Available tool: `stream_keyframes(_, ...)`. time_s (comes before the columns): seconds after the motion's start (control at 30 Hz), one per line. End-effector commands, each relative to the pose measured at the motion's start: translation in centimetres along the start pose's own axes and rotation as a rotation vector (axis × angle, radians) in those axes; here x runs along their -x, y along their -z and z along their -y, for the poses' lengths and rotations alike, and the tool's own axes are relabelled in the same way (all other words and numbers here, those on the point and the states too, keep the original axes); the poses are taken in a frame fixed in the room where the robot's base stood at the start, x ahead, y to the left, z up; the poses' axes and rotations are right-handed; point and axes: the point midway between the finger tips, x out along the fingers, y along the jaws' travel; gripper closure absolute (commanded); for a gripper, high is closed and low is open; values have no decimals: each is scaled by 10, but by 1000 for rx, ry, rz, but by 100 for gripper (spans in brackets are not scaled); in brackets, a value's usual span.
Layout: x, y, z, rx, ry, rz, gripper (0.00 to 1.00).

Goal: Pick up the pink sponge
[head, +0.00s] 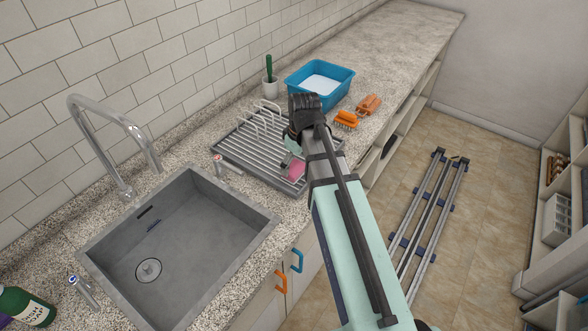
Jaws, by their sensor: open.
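The pink sponge (295,169) lies at the right front part of the grey drying rack (232,158) beside the sink. My arm covers part of its right side.
The sink (180,255) is left of the rack. Behind it stand a blue basin (335,92), an orange brush (346,120), an orange-brown item (369,104) and a white cup (270,88) with a green handle. The far counter (405,35) is clear.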

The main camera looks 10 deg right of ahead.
Motion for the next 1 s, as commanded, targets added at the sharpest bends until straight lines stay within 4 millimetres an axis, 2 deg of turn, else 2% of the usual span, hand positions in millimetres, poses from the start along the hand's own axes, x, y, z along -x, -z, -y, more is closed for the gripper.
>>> stream_keyframes(0.3, -28, 0, 0, 0, 1, 1, 0)
stream_keyframes(0.63, -32, 0, 0, 0, 0, 0, 0)
stream_keyframes(0.7, -32, 0, 0, 0, 0, 0, 25)
stream_keyframes(0.77, -32, 0, 0, 0, 0, 0, 45)
stream_keyframes(0.93, -32, 0, 0, 0, 0, 0, 47)
stream_keyframes(0.97, -32, 0, 0, 0, 0, 0, 51)
stream_keyframes(1.0, -32, 0, 0, 0, 0, 0, 51)
